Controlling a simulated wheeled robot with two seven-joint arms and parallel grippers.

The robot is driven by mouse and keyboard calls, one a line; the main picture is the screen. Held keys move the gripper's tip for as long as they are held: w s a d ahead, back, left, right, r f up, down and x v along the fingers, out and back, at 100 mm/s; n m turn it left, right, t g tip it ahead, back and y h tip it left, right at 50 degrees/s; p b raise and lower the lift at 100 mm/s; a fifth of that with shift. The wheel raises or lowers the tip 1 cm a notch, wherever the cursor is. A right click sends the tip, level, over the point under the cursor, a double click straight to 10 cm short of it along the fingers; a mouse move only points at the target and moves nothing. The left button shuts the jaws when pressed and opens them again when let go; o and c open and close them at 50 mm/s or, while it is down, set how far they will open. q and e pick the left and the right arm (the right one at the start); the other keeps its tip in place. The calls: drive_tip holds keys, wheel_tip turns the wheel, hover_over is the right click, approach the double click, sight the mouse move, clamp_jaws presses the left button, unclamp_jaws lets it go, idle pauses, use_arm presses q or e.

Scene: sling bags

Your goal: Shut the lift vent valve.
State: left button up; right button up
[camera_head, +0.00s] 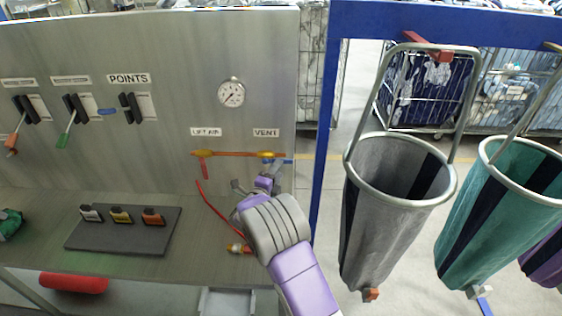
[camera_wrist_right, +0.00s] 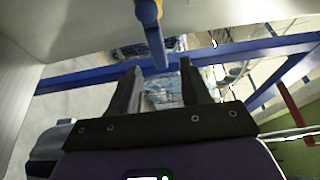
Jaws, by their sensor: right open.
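The vent valve (camera_head: 267,155) is a brass body at the right end of an orange pipe on the grey panel, below the VENT label (camera_head: 266,133). Its blue lever (camera_head: 284,161) appears to point right, roughly along the pipe, partly hidden by my gripper. In the right wrist view the blue lever (camera_wrist_right: 155,42) hangs from the brass body (camera_wrist_right: 147,12), its end between my fingertips in the picture. My right gripper (camera_head: 256,184) is open and empty just below the valve; contact cannot be told. It also shows in the wrist view (camera_wrist_right: 158,66). My left gripper is out of view.
The lift air valve (camera_head: 204,154) with a red lever (camera_head: 204,171) is at the pipe's left end. A red hose (camera_head: 212,205) hangs below. A blue post (camera_head: 325,130) and grey sling bag (camera_head: 388,210) stand right. A gauge (camera_head: 231,92) is above.

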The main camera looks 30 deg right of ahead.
drive_tip(key=p+x, duration=0.1)
drive_tip(key=x, duration=0.5)
drive_tip(key=shift+w+d, duration=0.15)
drive_tip(key=shift+d, duration=0.1)
clamp_jaws()
